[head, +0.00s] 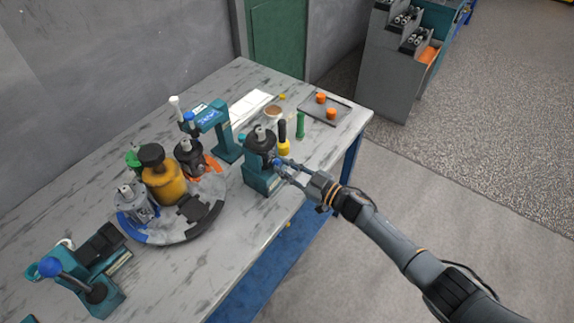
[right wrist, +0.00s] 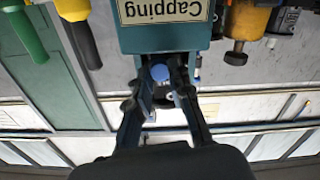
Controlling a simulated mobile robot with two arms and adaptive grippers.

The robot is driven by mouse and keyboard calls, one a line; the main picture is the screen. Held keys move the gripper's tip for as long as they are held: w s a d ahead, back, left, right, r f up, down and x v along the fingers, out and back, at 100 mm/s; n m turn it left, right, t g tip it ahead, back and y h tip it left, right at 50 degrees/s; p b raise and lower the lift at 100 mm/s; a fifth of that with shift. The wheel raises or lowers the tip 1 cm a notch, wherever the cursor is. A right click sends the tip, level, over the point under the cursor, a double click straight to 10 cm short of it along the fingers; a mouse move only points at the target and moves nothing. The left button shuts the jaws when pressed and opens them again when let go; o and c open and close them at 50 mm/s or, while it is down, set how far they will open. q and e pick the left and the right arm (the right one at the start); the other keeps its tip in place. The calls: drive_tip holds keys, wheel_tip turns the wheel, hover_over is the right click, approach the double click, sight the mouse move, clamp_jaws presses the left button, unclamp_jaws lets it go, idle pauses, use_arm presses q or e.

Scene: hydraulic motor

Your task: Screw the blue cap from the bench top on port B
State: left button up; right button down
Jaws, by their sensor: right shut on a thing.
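My right gripper (head: 284,167) reaches in from the right to the front of the teal capping stand (head: 258,183). A dark motor with a grey shaft (head: 260,142) sits upright in that stand. The right gripper (right wrist: 160,78) is shut on the small blue cap (right wrist: 160,72), which shows between its fingertips in the right wrist view. The cap is at the side of the stand and motor. The fingers hide the port, so I cannot tell whether the cap touches it or which port it is. My left gripper is not in view.
A round turntable (head: 210,218) with several motors stands at left. Behind the stand are a teal press (head: 222,130), a green-handled tool (head: 300,125), a yellow-handled tool (head: 283,145) and a tray (head: 345,112) with two orange caps. A blue-knobbed lever device (head: 85,280) stands front left.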

drive_tip(key=shift+a+r, duration=0.1)
drive_tip(key=shift+r, duration=0.05)
drive_tip(key=shift+r+m+p, duration=0.15)
drive_tip(key=shift+m+p, duration=0.35)
drive_tip(key=shift+m, duration=1.8)
drive_tip(key=c, duration=1.4)
unclamp_jaws()
drive_tip(key=shift+c, duration=0.2)
drive_tip(key=shift+f, duration=0.2)
drive_tip(key=shift+f, duration=0.2)
